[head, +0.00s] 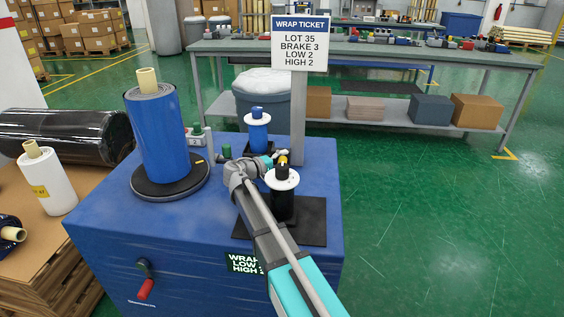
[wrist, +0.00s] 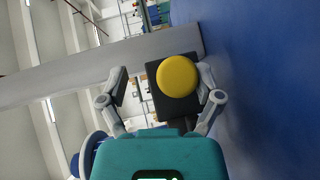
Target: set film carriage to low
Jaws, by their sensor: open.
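The film carriage appears to be the black block (wrist: 160,104) with a round yellow knob (wrist: 177,77), beside the grey post (wrist: 60,72) in the wrist view. In the head view a small yellow part (head: 283,159) shows near the foot of the post (head: 298,120), partly hidden by my gripper and a spool. My gripper (head: 272,159) is open, its fingers (wrist: 163,84) on either side of the knob and block in the wrist view. I cannot tell whether they touch. A ticket (head: 299,45) reads LOT 35, BRAKE 3, LOW 2, HIGH 2.
A blue film roll (head: 160,135) stands on a black turntable (head: 146,187) on the blue machine (head: 115,225). A blue spool (head: 257,131) is behind.

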